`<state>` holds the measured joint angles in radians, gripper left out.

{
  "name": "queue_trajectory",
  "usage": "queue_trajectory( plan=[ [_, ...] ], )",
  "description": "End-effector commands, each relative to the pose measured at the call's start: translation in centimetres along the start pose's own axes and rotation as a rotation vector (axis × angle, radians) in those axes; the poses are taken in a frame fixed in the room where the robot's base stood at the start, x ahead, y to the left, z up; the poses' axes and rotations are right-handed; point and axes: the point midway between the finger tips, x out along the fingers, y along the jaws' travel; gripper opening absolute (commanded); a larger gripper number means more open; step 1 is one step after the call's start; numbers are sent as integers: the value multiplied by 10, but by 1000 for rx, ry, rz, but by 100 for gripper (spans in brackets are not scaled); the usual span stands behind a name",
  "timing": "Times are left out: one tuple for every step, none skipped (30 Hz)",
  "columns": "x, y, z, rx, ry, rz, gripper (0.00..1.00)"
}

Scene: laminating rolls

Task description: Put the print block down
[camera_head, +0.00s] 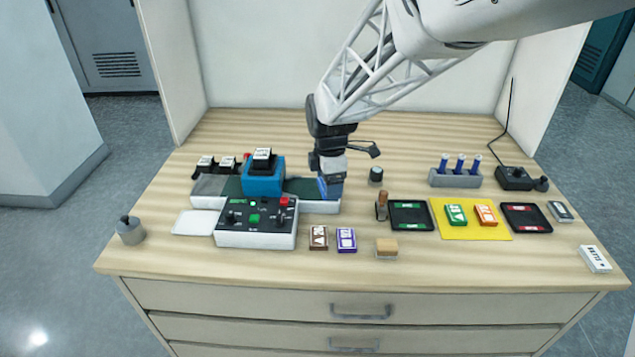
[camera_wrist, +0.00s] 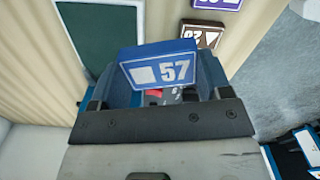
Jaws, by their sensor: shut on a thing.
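The print block (camera_wrist: 160,65) is blue with a white square and the number 57 on its face. My gripper (camera_wrist: 155,90) is shut on it, with a finger on each side. In the head view my gripper (camera_head: 329,178) points down at the right end of the machine's white bed (camera_head: 322,207), and the blue block (camera_head: 329,188) shows at its tip. I cannot tell whether the block touches the bed. A brown block (camera_head: 318,237) and a purple block (camera_head: 346,239) lie on the table in front; they also show at the top of the wrist view.
The blue press housing (camera_head: 263,182) stands left of my gripper, behind a control box (camera_head: 255,228). To the right are a wooden-handled tool (camera_head: 381,205), a black tray (camera_head: 409,215) and a yellow mat (camera_head: 470,229) with green and orange blocks. The table's front strip is mostly clear.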

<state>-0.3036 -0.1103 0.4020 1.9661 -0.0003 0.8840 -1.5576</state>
Motion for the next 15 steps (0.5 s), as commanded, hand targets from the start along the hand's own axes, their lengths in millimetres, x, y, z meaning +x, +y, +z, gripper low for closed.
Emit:
queue_trajectory(
  plan=[
    [0, -4, -1, -49, 0, 0, 48],
    [0, -5, -1, -82, 0, 0, 48],
    [0, -8, -1, -126, 0, 0, 48],
    [1, -10, -2, -160, 0, 1, 48],
    [1, -11, -2, -193, 0, 1, 48],
    [1, -14, -2, -238, 0, 1, 48],
    [1, -16, -3, -271, 0, 1, 48],
    [1, -18, -3, -304, 0, 1, 48],
    [1, -21, -4, -348, 0, 1, 48],
    [2, -23, -4, -382, 0, 1, 48],
    [2, -25, -4, -415, 0, 1, 48],
    [2, -27, -5, -460, 0, 1, 48],
    [2, -29, -5, -494, 0, 1, 48],
    [2, -31, -5, -527, 0, 1, 48],
    [3, -33, -6, -571, 0, 1, 48]
  ],
)
